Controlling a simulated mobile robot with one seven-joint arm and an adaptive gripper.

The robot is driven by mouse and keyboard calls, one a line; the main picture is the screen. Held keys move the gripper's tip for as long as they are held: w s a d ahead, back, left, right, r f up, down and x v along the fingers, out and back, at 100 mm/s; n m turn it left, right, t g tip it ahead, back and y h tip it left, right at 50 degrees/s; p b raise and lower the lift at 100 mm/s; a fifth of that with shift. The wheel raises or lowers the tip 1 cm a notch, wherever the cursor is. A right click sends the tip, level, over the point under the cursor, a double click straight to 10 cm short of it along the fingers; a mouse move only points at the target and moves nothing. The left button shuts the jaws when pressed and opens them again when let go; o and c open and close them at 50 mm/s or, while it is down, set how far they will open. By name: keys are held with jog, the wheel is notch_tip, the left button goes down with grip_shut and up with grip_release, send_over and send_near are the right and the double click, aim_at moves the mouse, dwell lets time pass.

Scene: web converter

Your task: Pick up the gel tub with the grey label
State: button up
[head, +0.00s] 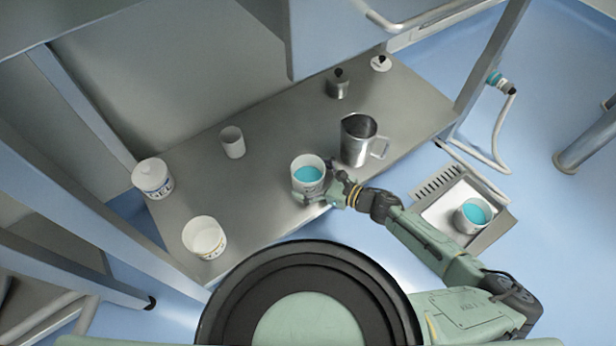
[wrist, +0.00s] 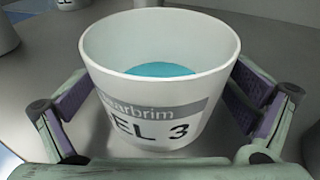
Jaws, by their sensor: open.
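The gel tub with the grey label (head: 308,170) stands upright on the metal shelf near its front edge. It is white, with teal gel inside. In the wrist view the tub (wrist: 158,85) fills the middle, and its grey band and part of the lettering "EL 3" face me. My gripper (head: 318,190) is at the front of the tub. In the wrist view its open fingers (wrist: 160,115) stand on the left and right sides of the tub. I cannot tell whether the pads touch it.
A steel jug (head: 357,142) stands close right of the tub. Another teal-filled tub (head: 472,215) sits in a tray at right. The metal shelf (head: 260,205) has bare room left of the tub.

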jog(key=shift+c, duration=0.5)
jog(key=c, duration=1.3)
jog(key=shift+o, duration=0.2)
jog(key=shift+r, duration=0.1)
